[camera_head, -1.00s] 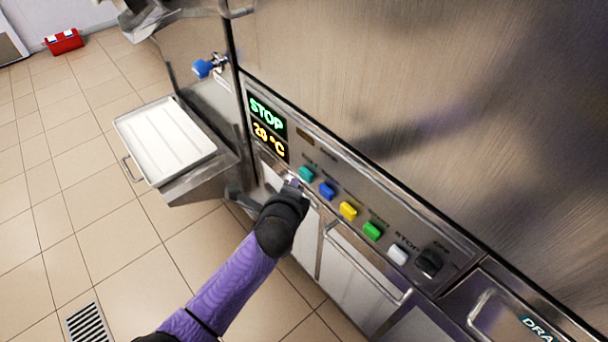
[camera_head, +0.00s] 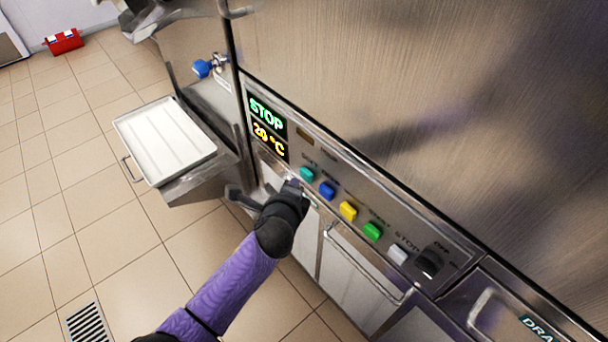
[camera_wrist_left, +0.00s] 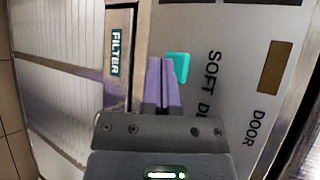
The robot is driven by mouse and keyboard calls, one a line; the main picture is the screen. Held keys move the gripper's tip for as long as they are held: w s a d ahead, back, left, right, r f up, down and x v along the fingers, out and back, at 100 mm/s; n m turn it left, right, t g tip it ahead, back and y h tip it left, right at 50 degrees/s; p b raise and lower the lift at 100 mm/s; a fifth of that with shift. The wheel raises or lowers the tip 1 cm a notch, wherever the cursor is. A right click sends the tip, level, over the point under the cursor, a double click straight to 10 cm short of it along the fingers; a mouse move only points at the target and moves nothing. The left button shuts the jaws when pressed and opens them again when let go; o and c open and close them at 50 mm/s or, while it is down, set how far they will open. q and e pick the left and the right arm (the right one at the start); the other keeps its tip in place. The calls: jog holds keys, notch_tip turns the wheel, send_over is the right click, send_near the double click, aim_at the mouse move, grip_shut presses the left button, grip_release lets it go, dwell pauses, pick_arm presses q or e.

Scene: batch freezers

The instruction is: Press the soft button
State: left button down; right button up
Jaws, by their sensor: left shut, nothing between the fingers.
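The soft button is the teal button (camera_head: 307,174) at the upper left end of the button row on the steel machine's panel. In the left wrist view the teal button (camera_wrist_left: 180,68) sits beside the word SOFT, partly behind the purple fingers. My left gripper (camera_head: 293,185) is shut and empty, just to the left of and below the teal button. In the left wrist view its fingertips (camera_wrist_left: 163,62) overlap the button's edge; I cannot tell whether they touch it. My right gripper is not in view.
Blue (camera_head: 327,190), yellow (camera_head: 348,210), green (camera_head: 372,231) and white (camera_head: 397,254) buttons and a black knob (camera_head: 429,262) continue the row. A display (camera_head: 267,127) reads STOP and 20 °C. A white tray (camera_head: 165,140) stands left; a door handle (camera_head: 362,262) juts out below.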

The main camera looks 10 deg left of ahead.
pick_arm(q)
jog(key=shift+w+d, duration=0.3)
jog(key=shift+w, duration=0.05)
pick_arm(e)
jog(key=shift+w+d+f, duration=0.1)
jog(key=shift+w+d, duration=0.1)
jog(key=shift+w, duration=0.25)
pick_arm(q)
jog(key=shift+w, duration=0.1)
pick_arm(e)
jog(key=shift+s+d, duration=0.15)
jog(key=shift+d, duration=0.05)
